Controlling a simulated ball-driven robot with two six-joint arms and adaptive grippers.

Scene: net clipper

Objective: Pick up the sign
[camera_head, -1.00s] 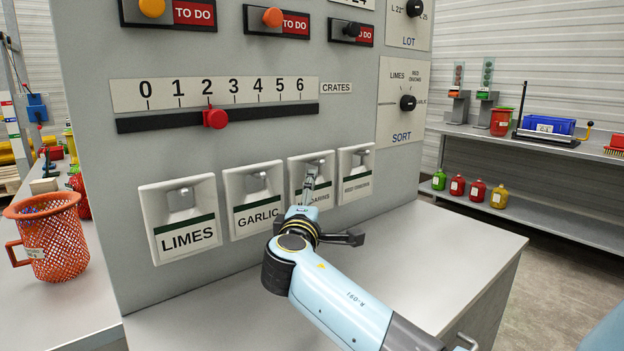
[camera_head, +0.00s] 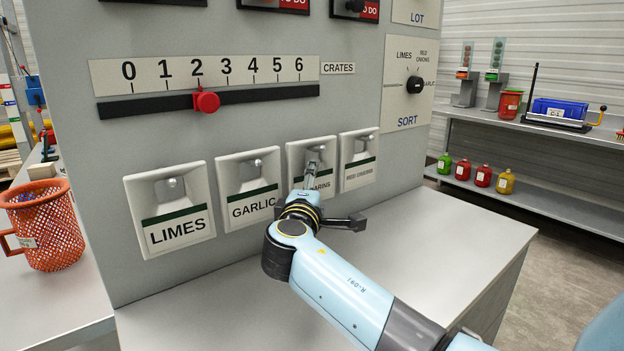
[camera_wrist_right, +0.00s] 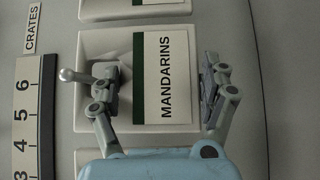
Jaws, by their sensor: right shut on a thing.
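The mandarins sign (camera_head: 325,184) is a white plate with a green stripe at the third holder of the grey panel, partly hidden behind my gripper in the head view. In the right wrist view the sign (camera_wrist_right: 176,100) shows its whole word, turned sideways. My right gripper (camera_wrist_right: 160,85) is shut on it, one finger at its upper edge near the round-ended peg (camera_wrist_right: 72,75) and one at its lower edge. The gripper (camera_head: 314,176) shows small in the head view. The sign appears still in the holder's recess. My left gripper is not in view.
The limes sign (camera_head: 178,232), garlic sign (camera_head: 254,207) and red onions sign (camera_head: 358,174) sit in neighbouring holders. Above is a crate-count slider with a red knob (camera_head: 206,102). A grey counter (camera_head: 420,250) lies below. An orange basket (camera_head: 45,225) stands at the left.

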